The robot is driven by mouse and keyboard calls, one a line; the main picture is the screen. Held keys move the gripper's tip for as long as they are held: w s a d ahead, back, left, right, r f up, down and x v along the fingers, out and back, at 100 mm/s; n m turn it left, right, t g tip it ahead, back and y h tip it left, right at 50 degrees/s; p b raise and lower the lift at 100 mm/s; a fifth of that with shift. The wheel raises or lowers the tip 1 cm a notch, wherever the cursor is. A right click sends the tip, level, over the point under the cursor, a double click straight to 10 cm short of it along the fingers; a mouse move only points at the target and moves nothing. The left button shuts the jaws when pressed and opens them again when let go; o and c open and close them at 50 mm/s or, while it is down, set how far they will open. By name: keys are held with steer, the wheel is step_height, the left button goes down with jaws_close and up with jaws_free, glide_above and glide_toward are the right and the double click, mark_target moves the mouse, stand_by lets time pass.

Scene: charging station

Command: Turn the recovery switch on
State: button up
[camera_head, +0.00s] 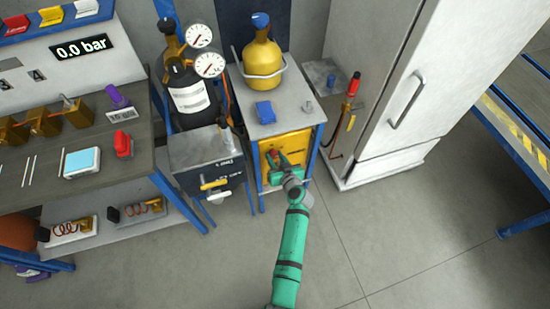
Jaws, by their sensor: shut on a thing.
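A yellow panel (299,145), likely the front of the recovery unit, sits below the grey top of a small blue-legged stand. My gripper (272,158) is at the front of this panel, left of its middle. Its jaws are shut on a small part there, which I take to be the recovery switch. The gripper mostly hides that part, so I cannot tell its position. A little red shows beside the fingers. My green arm reaches up to the panel from the bottom of the view.
A yellow cylinder (263,57) and a blue block (265,112) are on the stand. A grey box (205,150) with a yellow handle is close on the left, and a white cabinet (395,90) on the right. A workbench (140,165) is farther left. The floor in front is clear.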

steer(key=shift+d+m+y, duration=0.15)
steer(key=shift+m+y, duration=0.25)
stand_by(0.4)
steer(key=o, duration=1)
steer(key=shift+o, duration=0.2)
steer(key=v, duration=1)
steer(key=shift+s+d+r, duration=0.15)
steer(key=shift+s, duration=0.2)
